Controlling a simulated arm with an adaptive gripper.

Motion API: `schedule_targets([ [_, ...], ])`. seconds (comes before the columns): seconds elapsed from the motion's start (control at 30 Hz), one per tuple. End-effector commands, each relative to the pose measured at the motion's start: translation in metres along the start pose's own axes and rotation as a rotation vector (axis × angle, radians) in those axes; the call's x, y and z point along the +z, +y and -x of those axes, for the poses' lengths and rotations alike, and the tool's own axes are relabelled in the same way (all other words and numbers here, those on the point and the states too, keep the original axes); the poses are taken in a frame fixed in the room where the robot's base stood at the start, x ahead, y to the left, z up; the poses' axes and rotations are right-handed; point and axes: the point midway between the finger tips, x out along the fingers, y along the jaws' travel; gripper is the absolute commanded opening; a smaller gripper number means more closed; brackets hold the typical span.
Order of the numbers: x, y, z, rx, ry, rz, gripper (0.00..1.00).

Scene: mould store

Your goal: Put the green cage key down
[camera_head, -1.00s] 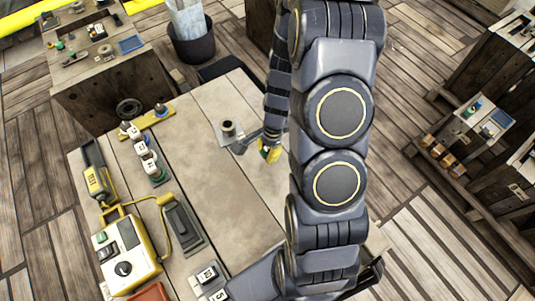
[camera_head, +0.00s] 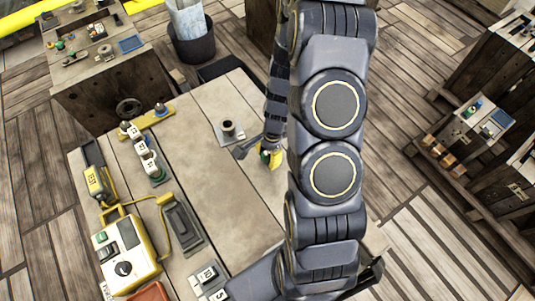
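My arm stands in front of the right part of the workbench (camera_head: 213,178) and hides much of that side. My gripper (camera_head: 262,150) shows only in part beside the arm, low over the bench, just right of a small post on a pale plate (camera_head: 229,131). A small yellow and green piece (camera_head: 273,158) shows at the gripper's end. It may be the green cage key, but it is too small and too covered to be sure. I cannot tell whether the fingers are closed on it or whether it touches the bench.
White numbered blocks (camera_head: 146,157) stand at the bench's left. A yellow and white control box (camera_head: 124,253), a yellow handheld unit (camera_head: 95,183) and a dark tray (camera_head: 181,226) lie nearer. The bench middle is clear. A black bin (camera_head: 194,43) stands behind.

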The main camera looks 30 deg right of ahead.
Motion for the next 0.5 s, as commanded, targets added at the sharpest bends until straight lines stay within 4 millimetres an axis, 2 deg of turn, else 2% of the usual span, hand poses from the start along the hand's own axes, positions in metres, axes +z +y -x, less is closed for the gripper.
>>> schedule_targets([
  [0.17, -0.001, -0.001, 0.022, -0.003, 0.001, -0.002, 0.34],
  [0.5, -0.002, -0.002, 0.087, -0.007, 0.006, -0.001, 0.34],
])
